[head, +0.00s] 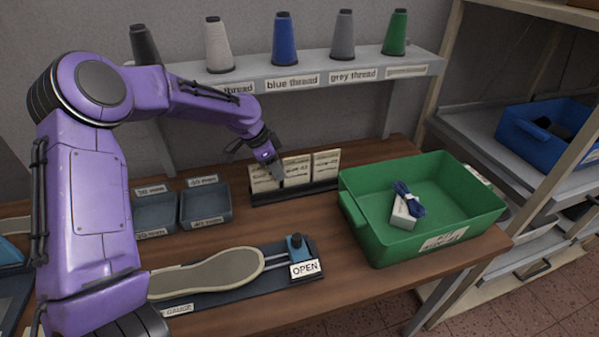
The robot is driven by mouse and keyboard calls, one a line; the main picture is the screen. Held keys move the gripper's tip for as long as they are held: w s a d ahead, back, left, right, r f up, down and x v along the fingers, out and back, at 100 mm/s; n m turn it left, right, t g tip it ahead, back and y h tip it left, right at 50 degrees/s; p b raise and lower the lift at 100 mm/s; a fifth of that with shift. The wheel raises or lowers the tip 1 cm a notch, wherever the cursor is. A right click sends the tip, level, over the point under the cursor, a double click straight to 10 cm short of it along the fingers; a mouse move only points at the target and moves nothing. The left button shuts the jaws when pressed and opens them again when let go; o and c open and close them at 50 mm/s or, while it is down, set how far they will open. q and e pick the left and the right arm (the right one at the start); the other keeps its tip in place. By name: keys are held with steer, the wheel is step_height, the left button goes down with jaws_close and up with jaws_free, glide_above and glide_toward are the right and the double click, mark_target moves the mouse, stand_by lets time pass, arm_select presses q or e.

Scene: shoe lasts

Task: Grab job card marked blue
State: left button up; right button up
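Three cream job cards stand side by side in a dark holder (300,192) at the back of the bench: a left card (262,184), a middle card (298,172) and a right card (327,164). Their print is too small to read, so I cannot tell which one is marked blue. My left gripper (276,172) reaches down from the upper left to the tops of the left and middle cards. Its fingertips are small and partly hidden, and I cannot tell whether they touch or grip a card. My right gripper is out of view.
A green bin (365,225) right of the cards holds a white box (404,214) and a blue bundle (408,197). A sole gauge (306,252) marked OPEN lies in front. Small grey trays (204,205) stand left. A thread shelf (300,72) with several cones runs behind.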

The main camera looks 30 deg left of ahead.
mark_target(297, 165)
arm_select(q)
steer(key=w+d, duration=0.1)
steer(key=w+d+p, duration=0.1)
steer(key=w, duration=0.1)
steer(key=w+d+p, duration=0.1)
steer(key=shift+w+d+f, duration=0.2)
steer(key=shift+d+f, duration=0.2)
steer(key=shift+w+f, duration=0.1)
steer(key=shift+f, duration=0.1)
steer(key=shift+c, duration=0.3)
steer(key=shift+a, duration=0.1)
steer(key=c, duration=0.5)
jaws_close()
steer(key=shift+r, duration=0.1)
